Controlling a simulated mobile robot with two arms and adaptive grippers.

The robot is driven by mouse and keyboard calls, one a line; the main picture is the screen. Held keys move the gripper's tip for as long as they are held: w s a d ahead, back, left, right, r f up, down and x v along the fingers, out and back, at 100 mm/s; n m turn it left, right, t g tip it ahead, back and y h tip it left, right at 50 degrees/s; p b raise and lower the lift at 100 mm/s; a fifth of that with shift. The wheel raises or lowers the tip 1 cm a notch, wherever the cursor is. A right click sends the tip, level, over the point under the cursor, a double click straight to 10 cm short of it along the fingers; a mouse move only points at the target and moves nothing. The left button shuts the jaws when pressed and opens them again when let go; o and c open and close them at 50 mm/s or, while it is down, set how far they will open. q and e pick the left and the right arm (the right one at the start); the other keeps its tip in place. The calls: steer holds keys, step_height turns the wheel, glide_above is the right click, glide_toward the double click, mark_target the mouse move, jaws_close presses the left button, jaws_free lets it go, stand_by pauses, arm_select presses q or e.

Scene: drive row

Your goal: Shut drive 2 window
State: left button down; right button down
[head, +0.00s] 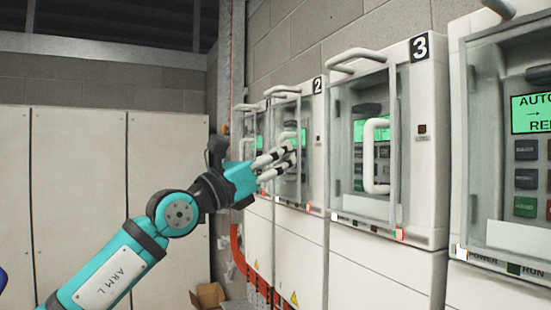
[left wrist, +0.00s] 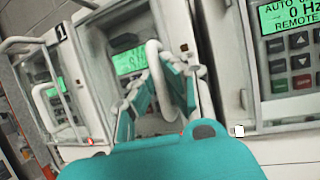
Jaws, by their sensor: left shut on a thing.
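The fingers hide part of the handle. My right gripper is not in view.
Drive 3 (head: 419,180) stands right of drive 2, with its own window handle (head: 377,188). Another drive with a green display (head: 532,112) is nearest, at the right. Drive 1 shows in the left wrist view by its label (left wrist: 61,32). A cardboard box (head: 208,296) lies on the floor.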

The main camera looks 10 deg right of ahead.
arm_select(q)
steer(key=shift+s+d+f+g, duration=0.2)
steer(key=shift+d+f+g, duration=0.1)
steer(key=shift+d+f, duration=0.1)
steer(key=c, duration=1.8)
jaws_free()
steer(key=shift+o, duration=0.8)
steer(key=shift+s+r, duration=0.25)
steer(key=shift+r, duration=0.05)
steer(key=shift+a+r, duration=0.1)
steer(key=shift+r, duration=0.05)
steer(key=shift+a, duration=0.3)
steer(key=v, duration=1.1)
steer(key=shift+f, duration=0.35)
